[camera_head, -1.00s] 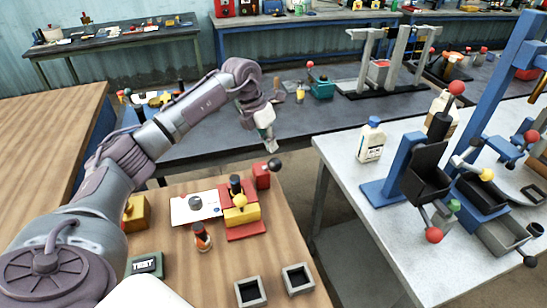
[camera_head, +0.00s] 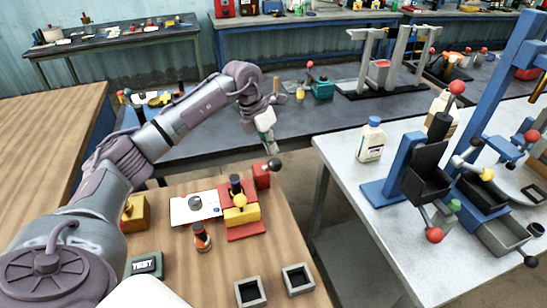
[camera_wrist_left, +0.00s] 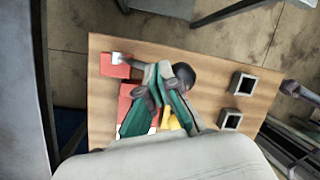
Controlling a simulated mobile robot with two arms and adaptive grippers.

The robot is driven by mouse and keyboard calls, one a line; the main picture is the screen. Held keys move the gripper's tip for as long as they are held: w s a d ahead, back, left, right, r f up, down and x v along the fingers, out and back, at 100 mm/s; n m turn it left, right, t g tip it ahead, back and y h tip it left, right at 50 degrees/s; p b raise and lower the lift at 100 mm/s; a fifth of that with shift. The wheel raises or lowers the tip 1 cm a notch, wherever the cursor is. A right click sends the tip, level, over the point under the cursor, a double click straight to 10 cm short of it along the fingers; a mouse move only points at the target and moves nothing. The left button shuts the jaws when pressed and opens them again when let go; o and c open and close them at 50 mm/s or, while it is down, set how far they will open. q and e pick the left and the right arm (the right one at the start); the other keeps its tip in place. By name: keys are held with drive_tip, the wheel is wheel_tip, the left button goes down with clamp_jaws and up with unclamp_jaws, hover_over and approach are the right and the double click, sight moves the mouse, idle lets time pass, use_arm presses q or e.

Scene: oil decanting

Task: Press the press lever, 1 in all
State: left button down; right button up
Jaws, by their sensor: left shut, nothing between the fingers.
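The red press (camera_head: 240,230) with a yellow block stands on the wooden table at the lower middle of the head view. Its lever ends in a black ball (camera_head: 274,164) beside a red post (camera_head: 262,177). My left gripper (camera_head: 269,149) is shut and empty, hanging just above the ball in the head view. In the left wrist view, the left fingers (camera_wrist_left: 158,72) come together next to the black ball (camera_wrist_left: 184,76); the fingers hide part of the lever and press. I cannot tell whether they touch the ball. My right gripper is not in view.
Around the press are a white card (camera_head: 182,212), a small bottle (camera_head: 201,238), a green TEST box (camera_head: 146,264) and two square grey trays (camera_head: 298,279) (camera_head: 250,292). A grey-topped table (camera_head: 340,165) with a blue stand lies to the right, across a gap.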

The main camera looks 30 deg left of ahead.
sight(273, 159)
use_arm(q)
drive_tip(key=shift+s+d+f+b, duration=0.4)
drive_tip(key=shift+s+d+f, duration=0.2)
drive_tip(key=shift+f, duration=0.2)
idle(0.9)
drive_tip(key=shift+s+d+f+b, duration=0.3)
drive_tip(key=shift+s+d+f, duration=0.15)
drive_tip(key=shift+f, duration=0.2)
idle(0.8)
drive_tip(key=shift+s+d+f+b, duration=0.45)
drive_tip(key=shift+s+d+f, duration=0.05)
drive_tip(key=shift+d+f, duration=0.25)
drive_tip(key=shift+s+d+f+b, duration=0.4)
drive_tip(key=shift+s+d+f, duration=0.1)
drive_tip(key=shift+d+f, duration=0.15)
idle(2.9)
